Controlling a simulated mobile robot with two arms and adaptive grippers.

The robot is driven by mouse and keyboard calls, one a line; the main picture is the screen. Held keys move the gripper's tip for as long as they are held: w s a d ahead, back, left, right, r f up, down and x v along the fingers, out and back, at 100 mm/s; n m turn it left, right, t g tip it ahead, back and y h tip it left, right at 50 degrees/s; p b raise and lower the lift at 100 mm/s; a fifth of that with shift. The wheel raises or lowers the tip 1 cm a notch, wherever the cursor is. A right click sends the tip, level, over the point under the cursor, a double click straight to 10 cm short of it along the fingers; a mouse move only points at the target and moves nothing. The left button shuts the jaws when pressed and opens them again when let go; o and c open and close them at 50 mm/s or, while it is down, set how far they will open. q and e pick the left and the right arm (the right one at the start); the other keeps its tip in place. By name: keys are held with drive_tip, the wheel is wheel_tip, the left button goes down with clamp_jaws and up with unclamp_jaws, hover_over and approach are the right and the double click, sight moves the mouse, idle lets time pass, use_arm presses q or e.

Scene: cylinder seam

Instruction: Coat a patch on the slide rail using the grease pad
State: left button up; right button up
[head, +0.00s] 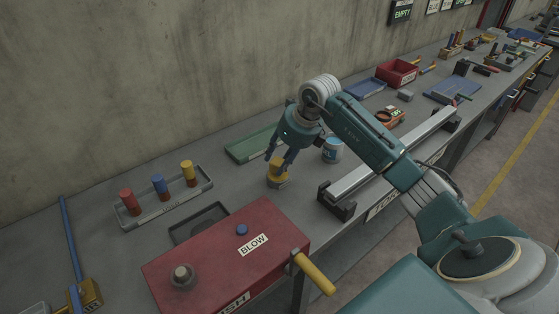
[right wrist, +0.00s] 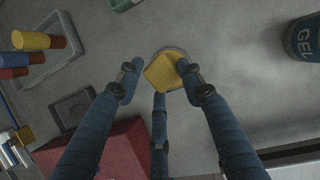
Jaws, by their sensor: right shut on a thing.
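The yellow grease pad (head: 275,171) is between the fingers of my right gripper (head: 282,160), which is shut on it. In the right wrist view the pad (right wrist: 161,73) shows between the three blue fingertips (right wrist: 158,82), above a round grey base on the bench. I cannot tell whether the pad touches that base. The slide rail (head: 388,163) is a long silver bar between black end blocks, to the right of the gripper and partly hidden by my right arm. My left gripper is not in view.
A blue-and-white gel can (head: 332,150) stands between gripper and rail; it also shows in the wrist view (right wrist: 303,38). A red box (head: 215,265) with a yellow handle is in front. A grey tray (head: 150,214) holds coloured cylinders at left. A green tray (head: 248,146) lies behind.

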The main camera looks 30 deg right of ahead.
sight(279, 163)
drive_tip(key=shift+r+p, duration=1.45)
drive_tip(key=shift+r, duration=1.2)
drive_tip(key=shift+a, duration=0.15)
